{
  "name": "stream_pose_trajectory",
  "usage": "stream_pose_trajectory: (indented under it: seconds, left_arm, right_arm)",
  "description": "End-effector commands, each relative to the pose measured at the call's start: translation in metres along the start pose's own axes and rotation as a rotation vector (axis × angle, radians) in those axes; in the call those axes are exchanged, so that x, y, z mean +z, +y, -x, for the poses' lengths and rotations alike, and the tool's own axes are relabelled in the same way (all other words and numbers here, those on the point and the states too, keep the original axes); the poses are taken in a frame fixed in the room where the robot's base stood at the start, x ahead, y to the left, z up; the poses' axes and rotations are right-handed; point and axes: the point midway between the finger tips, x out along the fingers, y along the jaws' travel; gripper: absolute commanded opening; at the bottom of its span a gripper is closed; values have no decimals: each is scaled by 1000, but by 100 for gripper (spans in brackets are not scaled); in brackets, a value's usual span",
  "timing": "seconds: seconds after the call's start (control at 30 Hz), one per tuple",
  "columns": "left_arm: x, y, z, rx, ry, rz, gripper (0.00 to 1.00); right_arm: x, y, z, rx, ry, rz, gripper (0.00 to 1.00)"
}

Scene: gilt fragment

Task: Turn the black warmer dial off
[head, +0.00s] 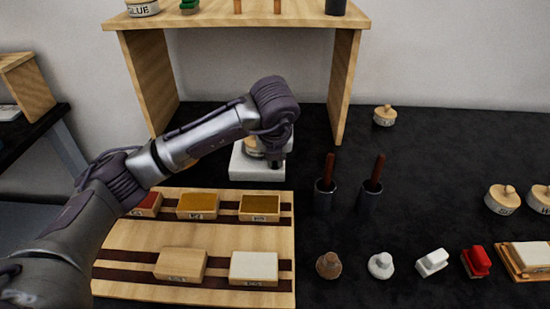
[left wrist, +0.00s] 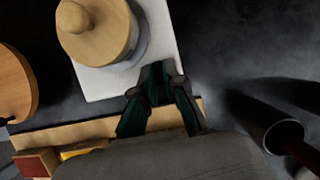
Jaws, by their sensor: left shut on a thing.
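The warmer (head: 257,174) is a white block on the black table, behind the wooden tray. It also shows in the left wrist view (left wrist: 103,82). A pot with a round wooden lid (left wrist: 93,30) stands on it; in the head view my arm partly covers that pot (head: 252,148). My left gripper (head: 277,164) points down at the right part of the warmer. In the left wrist view its dark fingers (left wrist: 157,82) come together at the warmer's edge, shut on the dial. The dial itself is hidden by the fingers. My right gripper is not in view.
A wooden tray (head: 210,234) with several coloured blocks lies in front of the warmer. Two dark cups (head: 325,197) (head: 368,200) with brown-handled tools stand to its right. A wooden shelf (head: 225,20) arches behind.

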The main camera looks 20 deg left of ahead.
Motion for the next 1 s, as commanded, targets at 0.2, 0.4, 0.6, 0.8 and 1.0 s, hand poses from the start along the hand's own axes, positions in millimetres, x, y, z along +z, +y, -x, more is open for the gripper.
stream_pose_trajectory:
  seconds: [0.2, 0.4, 0.6, 0.8, 1.0]
  left_arm:
    - [2, 0, 2, -3, -5, 4, 21]
    - [1, 0, 1, -2, -2, 2, 21]
    - [1, 0, 11, -3, -3, 1, 21]
    - [2, -1, 50, -5, -8, 0, 21]
    - [2, -1, 92, -5, -7, 1, 21]
  right_arm:
    - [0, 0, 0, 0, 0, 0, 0]
    - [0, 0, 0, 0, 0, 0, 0]
    - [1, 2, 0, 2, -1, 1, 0]
    - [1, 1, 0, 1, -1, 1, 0]
    - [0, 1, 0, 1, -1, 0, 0]
